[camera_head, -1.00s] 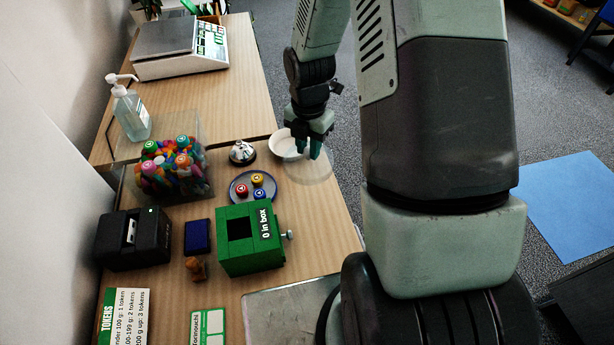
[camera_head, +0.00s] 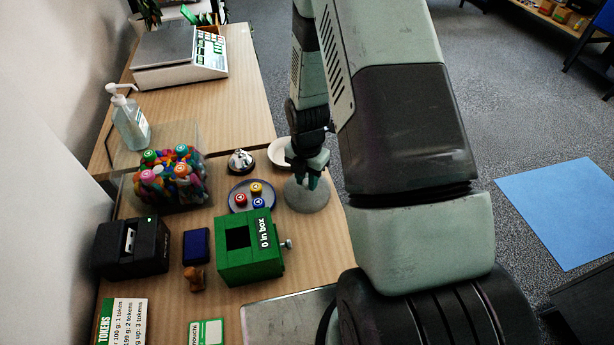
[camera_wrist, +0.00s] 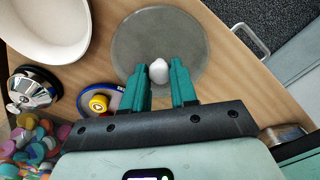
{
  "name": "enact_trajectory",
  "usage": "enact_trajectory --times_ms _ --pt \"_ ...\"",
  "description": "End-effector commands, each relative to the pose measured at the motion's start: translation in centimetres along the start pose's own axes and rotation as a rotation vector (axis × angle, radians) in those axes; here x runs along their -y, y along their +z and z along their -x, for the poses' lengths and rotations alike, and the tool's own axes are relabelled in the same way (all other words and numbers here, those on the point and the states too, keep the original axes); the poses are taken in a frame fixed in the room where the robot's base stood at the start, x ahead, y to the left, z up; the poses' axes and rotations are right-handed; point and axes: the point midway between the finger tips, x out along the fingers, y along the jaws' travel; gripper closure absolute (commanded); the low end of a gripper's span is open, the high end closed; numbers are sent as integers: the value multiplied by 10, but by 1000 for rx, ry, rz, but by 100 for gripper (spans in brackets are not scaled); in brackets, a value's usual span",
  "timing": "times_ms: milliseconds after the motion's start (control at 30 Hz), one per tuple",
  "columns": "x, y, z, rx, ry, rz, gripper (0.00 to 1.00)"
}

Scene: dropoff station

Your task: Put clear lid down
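The clear lid (camera_head: 306,198) is a round, see-through grey disc at the table's right side, in front of the white bowl. In the wrist view the lid (camera_wrist: 137,38) lies flat below my gripper, with its white knob (camera_wrist: 158,71) between the fingertips.
The white bowl (camera_head: 279,153) is behind the lid. A silver bell (camera_head: 241,161) and a blue-rimmed plate (camera_head: 237,190) with coloured tokens are to its left. The green box (camera_head: 248,262) stands nearer. Right of the lid is the table's edge.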

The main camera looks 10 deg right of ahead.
Motion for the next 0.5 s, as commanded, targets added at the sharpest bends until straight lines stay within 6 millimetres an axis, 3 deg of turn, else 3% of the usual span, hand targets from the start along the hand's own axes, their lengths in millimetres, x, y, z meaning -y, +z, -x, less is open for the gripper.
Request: enact_trajectory --times_ms 33,133,500 --pt "0 0 0 0 0 0 65" --pt "0 0 0 0 0 0 49" --pt "0 0 6 1 1 1 48"
